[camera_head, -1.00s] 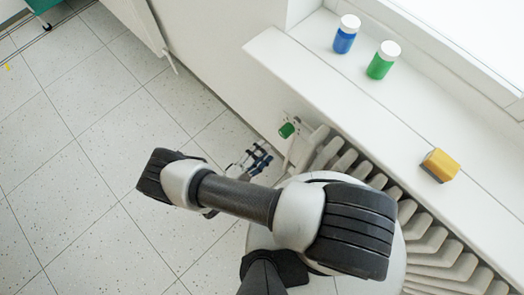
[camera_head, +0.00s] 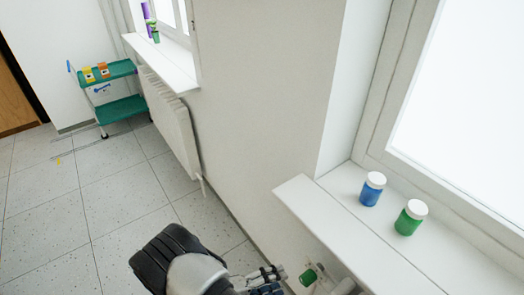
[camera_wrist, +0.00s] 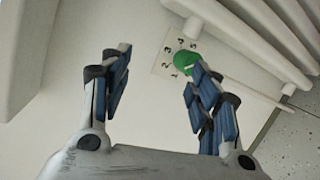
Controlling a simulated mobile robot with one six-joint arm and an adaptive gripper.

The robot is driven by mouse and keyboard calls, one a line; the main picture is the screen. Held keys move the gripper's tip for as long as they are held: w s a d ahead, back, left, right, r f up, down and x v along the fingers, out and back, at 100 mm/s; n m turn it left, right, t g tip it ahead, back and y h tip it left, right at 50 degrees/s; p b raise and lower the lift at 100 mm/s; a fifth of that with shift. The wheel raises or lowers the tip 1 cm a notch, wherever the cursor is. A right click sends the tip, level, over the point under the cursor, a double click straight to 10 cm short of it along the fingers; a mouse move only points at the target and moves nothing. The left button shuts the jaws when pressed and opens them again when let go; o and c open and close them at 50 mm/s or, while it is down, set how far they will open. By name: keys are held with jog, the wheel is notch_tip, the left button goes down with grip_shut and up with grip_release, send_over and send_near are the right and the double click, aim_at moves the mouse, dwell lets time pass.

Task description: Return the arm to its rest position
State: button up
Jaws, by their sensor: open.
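My gripper (camera_wrist: 158,95) is open in the wrist view, with its two blue-padded fingers spread apart and nothing between them. A green radiator knob (camera_wrist: 183,65) shows beyond the right finger, beside a plate with printed numbers. The finger partly overlaps the knob in the picture, and I cannot tell whether they touch. In the head view my gripper (camera_head: 266,280) is at the bottom, left of the green knob (camera_head: 308,277), and partly hidden by my arm and the frame edge.
A white windowsill (camera_head: 335,235) at right holds a blue jar (camera_head: 372,188) and a green jar (camera_head: 411,217). A teal cart (camera_head: 122,107) stands far left. Another radiator (camera_head: 170,115) hangs under a farther sill.

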jog(key=d+r+m+g+y, duration=0.3)
jog(key=r+y, duration=0.1)
jog(key=r, duration=0.8)
jog(key=d+r+m+g+y, duration=0.2)
jog(key=d+r+g+y, duration=0.15)
jog(key=r, duration=0.85)
jog(key=s+d+r+t+y, duration=0.2)
jog(key=s+r+t+y, duration=0.1)
jog(key=s+r, duration=0.2)
jog(key=s+d+r+m+t+y, duration=0.1)
jog(key=s+r+t+y, duration=0.2)
jog(key=s+r, duration=0.3)
notch_tip(320, 180, up, 2)
jog(key=shift+s+d+r+m+y, duration=0.15)
jog(key=shift+d+m+y, duration=0.2)
jog(key=shift+y, duration=0.3)
jog(key=shift+c, duration=0.2)
